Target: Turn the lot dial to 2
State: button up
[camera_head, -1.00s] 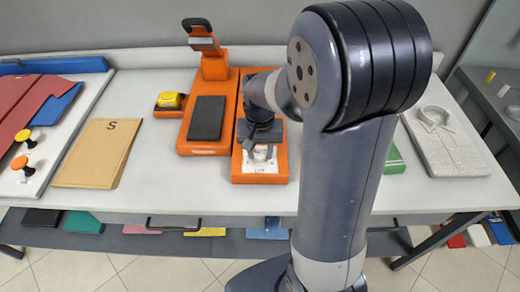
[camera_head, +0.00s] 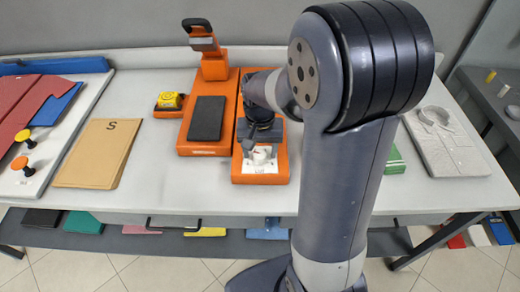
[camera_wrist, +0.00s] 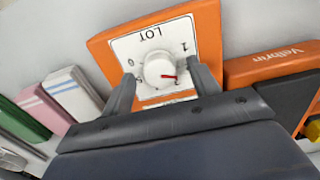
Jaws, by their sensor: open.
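The lot dial is a round white knob (camera_wrist: 160,70) on a white plate marked LOT, fixed to an orange box (camera_wrist: 208,33). In the wrist view the plate appears turned over, and the knob's red pointer mark faces the lower right. A few small marks ring the knob; I cannot read them all surely. My gripper (camera_wrist: 162,76) is open, with one dark finger on each side of the knob and gaps visible between. In the head view my gripper (camera_head: 262,138) is over the orange box (camera_head: 262,178), and the knob (camera_head: 262,154) shows just below it.
An orange machine with a dark pad (camera_head: 207,118) stands close to the left, beside a yellow item in an orange tray (camera_head: 165,113). A tan S folder (camera_head: 98,155) lies farther left. A folded grey shirt (camera_head: 446,145) is at right. White counter is bare in front.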

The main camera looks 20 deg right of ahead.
aim_at(260, 154)
notch_tip(260, 154, up, 11)
jog(key=shift+f, duration=0.2)
jog(key=shift+f, duration=0.1)
notch_tip(260, 154, down, 11)
jog(key=shift+r, duration=0.1)
jog(key=shift+n, duration=0.3)
dwell(0.3)
jog(key=shift+r, duration=0.15)
dwell(0.4)
